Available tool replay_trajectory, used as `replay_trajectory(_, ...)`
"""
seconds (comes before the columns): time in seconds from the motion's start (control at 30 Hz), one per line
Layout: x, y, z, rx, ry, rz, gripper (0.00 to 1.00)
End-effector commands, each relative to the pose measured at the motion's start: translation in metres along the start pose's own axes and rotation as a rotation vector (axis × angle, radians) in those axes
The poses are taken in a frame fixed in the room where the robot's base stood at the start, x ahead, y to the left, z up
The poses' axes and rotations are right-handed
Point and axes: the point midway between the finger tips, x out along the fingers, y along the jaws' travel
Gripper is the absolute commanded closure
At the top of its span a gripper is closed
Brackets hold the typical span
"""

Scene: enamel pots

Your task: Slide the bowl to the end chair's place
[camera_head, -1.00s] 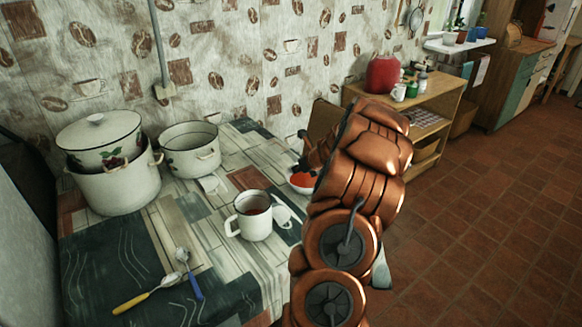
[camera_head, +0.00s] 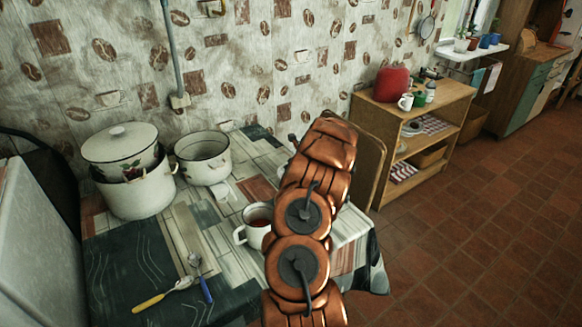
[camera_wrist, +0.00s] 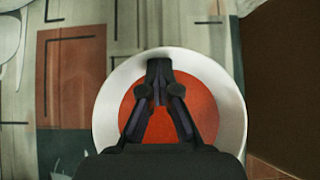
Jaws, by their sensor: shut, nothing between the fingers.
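A white bowl (camera_wrist: 232,108) with an orange-red inside sits on the patterned table (camera_head: 207,262), close to its edge in the wrist view. In the head view my arm hides it. My gripper (camera_wrist: 158,85) is shut and empty, with its fingers over the bowl; whether they touch it cannot be told. In the head view only a dark bit of the gripper (camera_head: 293,140) shows beside my arm. The wooden end chair (camera_head: 370,168) stands at the table's far right end, partly behind my arm.
A white mug (camera_head: 257,228) with dark red contents stands left of my arm. A stacked lidded pot (camera_head: 138,190), an open pot (camera_head: 203,160) and spoons (camera_head: 165,293) occupy the table's left. A wooden shelf (camera_head: 440,110) stands beyond the chair.

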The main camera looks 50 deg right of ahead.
Motion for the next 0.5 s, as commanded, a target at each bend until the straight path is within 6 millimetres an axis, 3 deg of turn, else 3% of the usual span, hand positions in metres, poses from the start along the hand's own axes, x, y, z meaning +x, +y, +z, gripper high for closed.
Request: replay_trajectory(0.5, 0.028, 0.002, 0.030, -0.003, 0.002, 0.000, 1.00)
